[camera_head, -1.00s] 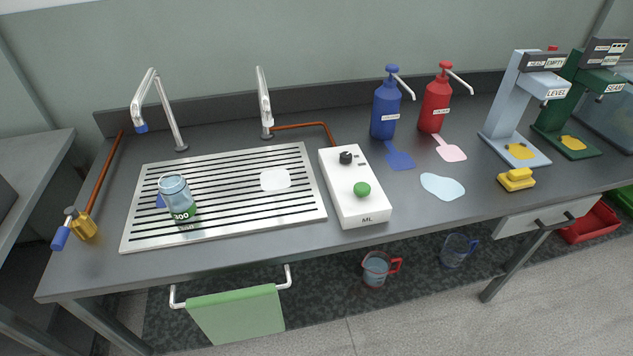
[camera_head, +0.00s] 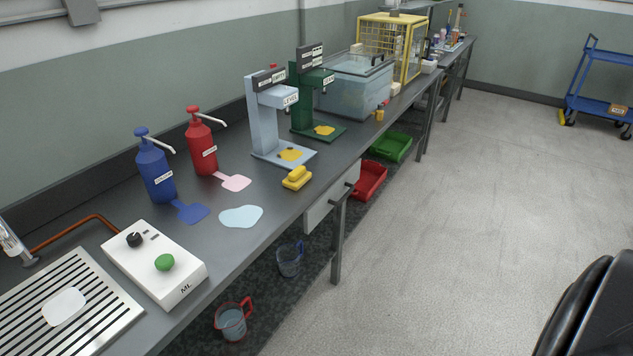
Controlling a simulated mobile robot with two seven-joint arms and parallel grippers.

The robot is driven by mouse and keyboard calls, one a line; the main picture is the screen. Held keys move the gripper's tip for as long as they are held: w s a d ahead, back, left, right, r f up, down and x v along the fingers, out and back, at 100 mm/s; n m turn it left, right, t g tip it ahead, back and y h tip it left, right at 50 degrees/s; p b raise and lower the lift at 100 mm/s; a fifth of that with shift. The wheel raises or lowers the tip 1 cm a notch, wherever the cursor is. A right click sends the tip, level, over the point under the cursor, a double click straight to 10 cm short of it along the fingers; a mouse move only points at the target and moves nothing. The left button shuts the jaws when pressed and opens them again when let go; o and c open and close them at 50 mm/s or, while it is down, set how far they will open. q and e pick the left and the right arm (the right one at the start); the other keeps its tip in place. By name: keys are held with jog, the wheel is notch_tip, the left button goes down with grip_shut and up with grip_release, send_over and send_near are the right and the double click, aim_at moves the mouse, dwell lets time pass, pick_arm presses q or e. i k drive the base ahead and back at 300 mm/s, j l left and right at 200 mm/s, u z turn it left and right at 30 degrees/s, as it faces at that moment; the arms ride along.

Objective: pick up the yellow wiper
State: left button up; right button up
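The yellow wiper (camera_head: 297,179) is a small yellow block with a raised grip on top. It lies on the dark grey bench (camera_head: 262,238) near the front edge, in front of the light blue-grey LEVEL stand (camera_head: 264,125). A pale blue puddle (camera_head: 241,216) lies on the bench to its left. Neither of my grippers shows in the view. A black rounded shape at the lower right corner may be part of my own body.
Blue (camera_head: 156,172) and red (camera_head: 203,147) pump bottles stand behind the puddle. A white control box (camera_head: 155,262) stands at the near left. A green SEAL stand (camera_head: 310,100) and a clear tank (camera_head: 354,85) stand farther along. The floor at right is open; a blue cart (camera_head: 600,80) stands far back.

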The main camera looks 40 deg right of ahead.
aim_at(298, 177)
jog(key=j+z, duration=0.2)
jog(key=z, duration=0.25)
jog(key=k+j+z, duration=0.1)
jog(key=z, duration=0.35)
jog(key=j+z, duration=0.2)
jog(key=z, duration=0.2)
jog(key=k, duration=0.05)
